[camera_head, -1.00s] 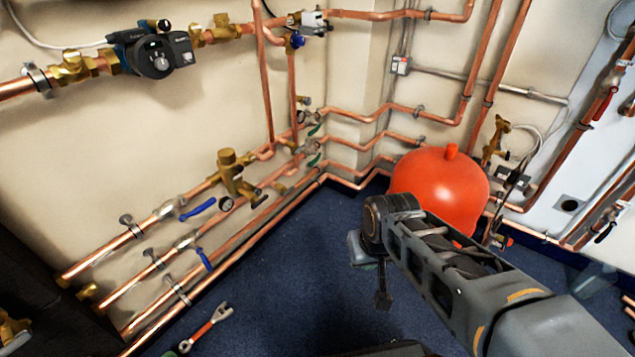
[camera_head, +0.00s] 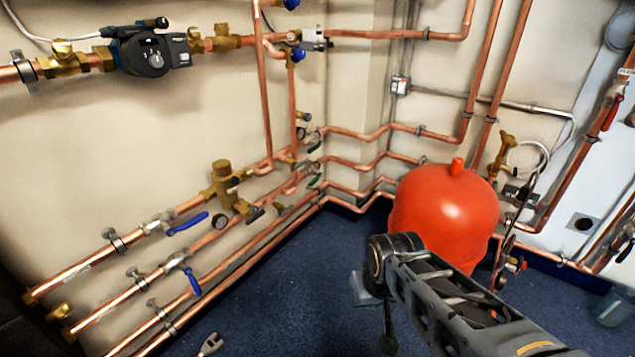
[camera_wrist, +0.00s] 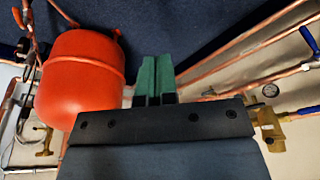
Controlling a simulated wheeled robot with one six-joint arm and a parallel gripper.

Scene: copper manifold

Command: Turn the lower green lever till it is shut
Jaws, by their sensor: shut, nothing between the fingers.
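Two green levers sit on the copper pipes near the corner in the head view. The upper green lever (camera_head: 315,147) is on the higher pipe. The lower green lever (camera_head: 314,181) is on the pipe below it. Both are small here, and their exact angles are hard to tell. My gripper shows in the wrist view (camera_wrist: 155,78) with its two green fingers together and nothing between them. It is apart from the levers, to their right and nearer the camera in the head view. I cannot make out the lower lever surely in the wrist view.
A red vessel (camera_head: 445,215) stands just behind my arm. Two blue levers (camera_head: 187,224) and a brass valve (camera_head: 224,185) with a gauge are on the left pipes. A wrench (camera_head: 210,345) lies on the floor. The blue carpet (camera_head: 300,275) between pipes and arm is clear.

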